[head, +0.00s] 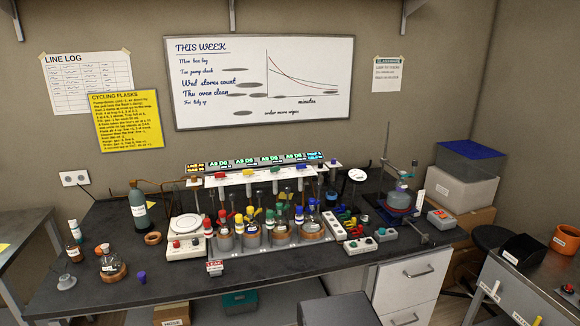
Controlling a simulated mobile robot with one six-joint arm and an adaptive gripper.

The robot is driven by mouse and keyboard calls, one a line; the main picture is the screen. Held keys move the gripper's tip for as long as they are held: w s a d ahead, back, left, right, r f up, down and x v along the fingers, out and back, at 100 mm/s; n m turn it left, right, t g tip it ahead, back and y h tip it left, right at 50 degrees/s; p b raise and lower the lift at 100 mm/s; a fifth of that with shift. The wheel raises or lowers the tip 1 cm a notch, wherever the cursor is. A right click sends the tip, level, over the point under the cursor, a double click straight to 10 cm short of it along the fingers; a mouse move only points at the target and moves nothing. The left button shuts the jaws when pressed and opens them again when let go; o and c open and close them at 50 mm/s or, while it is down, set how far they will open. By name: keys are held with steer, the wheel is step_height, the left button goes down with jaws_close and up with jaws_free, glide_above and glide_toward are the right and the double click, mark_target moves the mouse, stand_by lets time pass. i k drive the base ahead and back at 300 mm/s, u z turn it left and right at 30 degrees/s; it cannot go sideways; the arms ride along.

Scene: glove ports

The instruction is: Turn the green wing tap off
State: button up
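A small green wing tap (275,171) shows on the white rail (320,166) above the row of flasks on the dark bench. It sits between a yellow tap (248,173) on its left and a blue tap (299,168) on its right. A red tap (220,175) is at the left of the rail. The green tap is too small to tell which way its wing points. My gripper is not in view.
Several flasks with coloured caps (252,235) stand crowded below the rail on the bench (115,238). A stand with a flask (400,198) is further right.

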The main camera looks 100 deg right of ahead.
mark_target(273, 169)
steer(key=z, duration=0.05)
steer(key=k, duration=1.5)
steer(key=z, duration=1.85)
steer(key=i, duration=0.95)
steer(key=u, duration=0.15)
